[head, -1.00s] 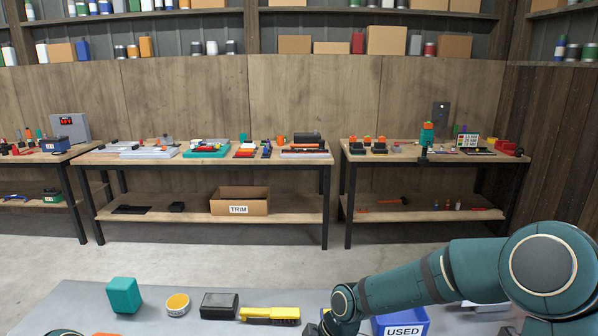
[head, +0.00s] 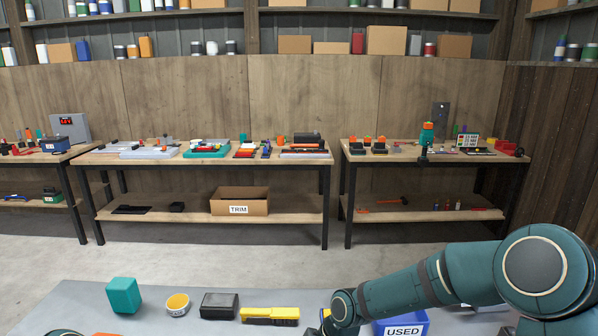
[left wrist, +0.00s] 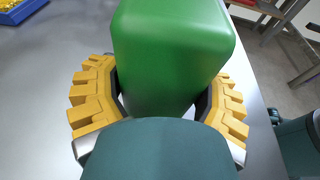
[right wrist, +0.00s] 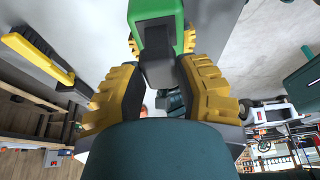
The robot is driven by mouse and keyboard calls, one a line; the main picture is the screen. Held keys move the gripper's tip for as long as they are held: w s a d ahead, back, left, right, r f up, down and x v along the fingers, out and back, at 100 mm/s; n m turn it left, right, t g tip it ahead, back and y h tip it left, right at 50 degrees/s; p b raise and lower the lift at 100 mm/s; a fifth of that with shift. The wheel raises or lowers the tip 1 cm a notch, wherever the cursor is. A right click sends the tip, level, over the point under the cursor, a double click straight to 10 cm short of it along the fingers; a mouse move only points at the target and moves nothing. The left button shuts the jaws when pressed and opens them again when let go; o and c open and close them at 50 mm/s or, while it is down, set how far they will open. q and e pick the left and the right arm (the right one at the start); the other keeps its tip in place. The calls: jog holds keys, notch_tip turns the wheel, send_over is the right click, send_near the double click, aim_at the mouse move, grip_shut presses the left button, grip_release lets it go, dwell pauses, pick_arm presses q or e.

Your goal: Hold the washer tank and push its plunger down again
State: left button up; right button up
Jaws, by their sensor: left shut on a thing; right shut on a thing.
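A green block-shaped body, which I take as the washer tank (left wrist: 170,50), fills the middle of the left wrist view. My left gripper (left wrist: 160,95) is shut on it, with one yellow finger on each side. In the right wrist view green (right wrist: 155,25) shows at the top, with a dark grey piece (right wrist: 157,68) below it. I take the dark piece as the plunger, though its shape is partly hidden. My right gripper (right wrist: 160,75) is shut around it. In the head view the tank and both sets of fingertips are out of sight; how far down the plunger is cannot be told.
On the grey table (head: 80,300) are a teal block (head: 123,295), a small yellow can (head: 177,304), a dark box (head: 219,306) and a yellow-handled brush (head: 270,315). A blue bin marked USED (head: 402,325) stands by my right arm. Workbenches stand beyond the open floor.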

pick_arm(q)
jog(key=shift+d, duration=0.1)
pick_arm(e)
jog(key=shift+f, duration=0.65)
dwell(0.4)
jog(key=shift+f, duration=0.3)
dwell(0.3)
jog(key=o, duration=1.2)
jog(key=shift+f, duration=0.1)
jog(key=v, duration=0.6)
